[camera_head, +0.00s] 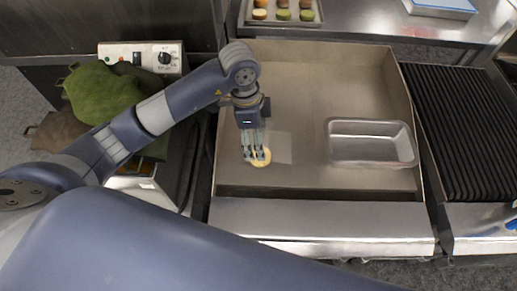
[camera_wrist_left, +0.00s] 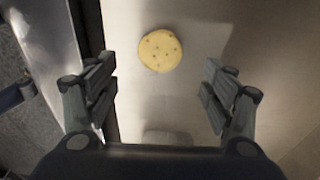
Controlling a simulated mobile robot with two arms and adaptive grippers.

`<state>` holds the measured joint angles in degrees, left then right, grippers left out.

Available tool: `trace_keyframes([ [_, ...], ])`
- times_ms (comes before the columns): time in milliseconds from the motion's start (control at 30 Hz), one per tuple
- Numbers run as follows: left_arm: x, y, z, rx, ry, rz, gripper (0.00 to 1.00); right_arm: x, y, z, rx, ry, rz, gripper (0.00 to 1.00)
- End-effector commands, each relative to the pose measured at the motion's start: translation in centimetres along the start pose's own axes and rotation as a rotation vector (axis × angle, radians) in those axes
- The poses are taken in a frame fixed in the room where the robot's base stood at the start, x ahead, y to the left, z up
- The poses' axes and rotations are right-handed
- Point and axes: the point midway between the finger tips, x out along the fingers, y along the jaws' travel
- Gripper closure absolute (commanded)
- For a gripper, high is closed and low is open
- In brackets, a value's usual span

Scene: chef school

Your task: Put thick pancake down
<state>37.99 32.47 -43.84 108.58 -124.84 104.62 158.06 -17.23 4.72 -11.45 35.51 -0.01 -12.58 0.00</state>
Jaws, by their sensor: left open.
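The thick pancake (camera_head: 260,158) is a small round yellow disc with dark specks. It lies on the flat surface inside the shallow brown bin (camera_head: 305,75), left of its middle. In the head view my left gripper (camera_head: 257,152) is over the pancake and partly covers it. In the left wrist view the pancake (camera_wrist_left: 160,51) shows whole, with both fingers of my left gripper (camera_wrist_left: 160,92) spread wide to either side and clear of it. The gripper is open and empty. My right gripper is not in view.
An empty metal pan (camera_head: 371,143) stands in the bin's right half. A ribbed black grill (camera_head: 465,125) is further right. A tray of small round cakes (camera_head: 283,15) is at the back. Green cloth (camera_head: 100,100) lies on the left. The bin floor around the pancake is clear.

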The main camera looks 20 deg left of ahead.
Motion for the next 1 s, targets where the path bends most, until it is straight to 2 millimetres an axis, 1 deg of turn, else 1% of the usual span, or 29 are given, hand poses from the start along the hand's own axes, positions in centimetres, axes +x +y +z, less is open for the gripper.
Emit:
trace_keyframes([
  [33,-0.9,-0.2,0.0,0.0,0.002,-0.005,0.24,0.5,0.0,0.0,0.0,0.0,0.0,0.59],
  [100,-2.1,-0.1,0.0,0.0,0.002,-0.004,0.24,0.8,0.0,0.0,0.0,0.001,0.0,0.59],
  [200,-3.4,-0.1,0.0,-0.001,0.002,-0.003,0.24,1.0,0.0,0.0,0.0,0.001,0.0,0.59],
  [300,-4.2,0.0,0.0,-0.001,0.0,0.0,0.24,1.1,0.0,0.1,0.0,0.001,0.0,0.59],
  [467,-4.6,0.0,0.0,-0.001,0.0,0.001,0.24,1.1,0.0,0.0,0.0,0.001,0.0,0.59],
  [1000,-4.5,0.0,0.0,-0.001,0.0,0.002,0.24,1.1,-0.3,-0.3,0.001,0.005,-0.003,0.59],
])
